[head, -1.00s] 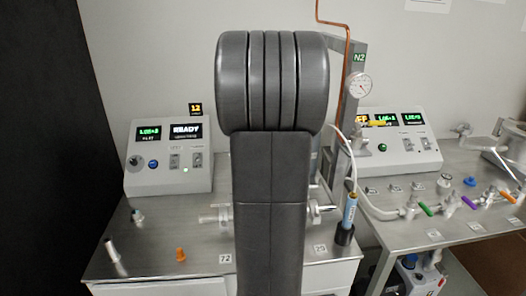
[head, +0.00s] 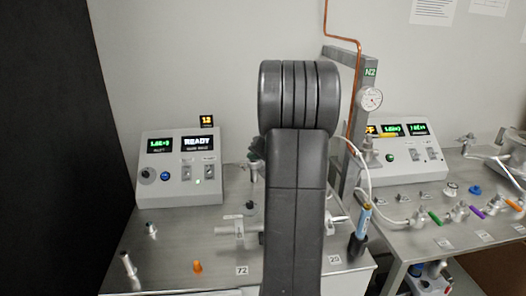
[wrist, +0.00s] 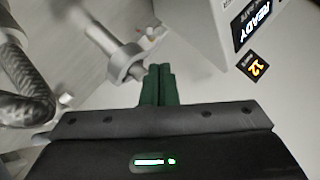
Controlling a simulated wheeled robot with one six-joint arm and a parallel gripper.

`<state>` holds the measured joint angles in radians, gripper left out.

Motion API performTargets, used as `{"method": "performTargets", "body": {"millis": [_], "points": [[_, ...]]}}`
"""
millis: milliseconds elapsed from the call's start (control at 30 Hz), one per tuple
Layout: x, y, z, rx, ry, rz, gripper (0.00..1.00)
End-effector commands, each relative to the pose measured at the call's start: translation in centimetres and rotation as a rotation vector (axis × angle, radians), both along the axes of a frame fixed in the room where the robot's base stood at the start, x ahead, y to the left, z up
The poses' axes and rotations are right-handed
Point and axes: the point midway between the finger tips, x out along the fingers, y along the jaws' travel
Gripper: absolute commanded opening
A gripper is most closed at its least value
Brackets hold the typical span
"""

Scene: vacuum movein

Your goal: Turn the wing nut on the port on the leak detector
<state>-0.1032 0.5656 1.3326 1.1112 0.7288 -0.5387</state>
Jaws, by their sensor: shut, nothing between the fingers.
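The leak detector (head: 182,170) is a light grey console with a READY display, on the left of the steel bench. A metal tube (head: 236,230) with fittings lies across the bench, partly hidden behind my arm. In the wrist view a metal pipe (wrist: 98,36) ends in a round flange or clamp ring (wrist: 124,61), with a small metal knob (wrist: 137,73) beside it. I cannot tell whether this knob is the wing nut. My gripper (wrist: 160,70) has green fingers, shut and empty, just right of the knob. In the head view my arm hides most of my gripper.
An orange cap (head: 198,267) and small metal fittings (head: 129,264) stand at the bench's front left. A blue-bodied tool (head: 364,220) stands in a dark holder to the right. A grey post with a gauge (head: 370,99) and a second console (head: 400,145) are farther right.

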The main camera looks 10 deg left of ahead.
Motion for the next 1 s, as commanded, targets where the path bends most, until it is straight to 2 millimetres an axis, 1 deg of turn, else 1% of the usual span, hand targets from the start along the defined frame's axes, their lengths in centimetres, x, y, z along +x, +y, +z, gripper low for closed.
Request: {"method": "performTargets", "body": {"millis": [33, 100, 300, 733, 1000], "points": [[-0.4, 0.7, -0.7, 0.0, 0.004, 0.002, 0.0], [-0.6, 1.2, -1.4, 0.0, 0.003, 0.002, 0.0], [-0.9, 2.2, -2.6, 0.0, 0.002, 0.001, 0.0], [-0.9, 2.3, -2.7, -0.002, 0.0, -0.001, 0.0], [-0.7, 2.5, -2.5, -0.05, -0.015, 0.0, 0.0]]}}
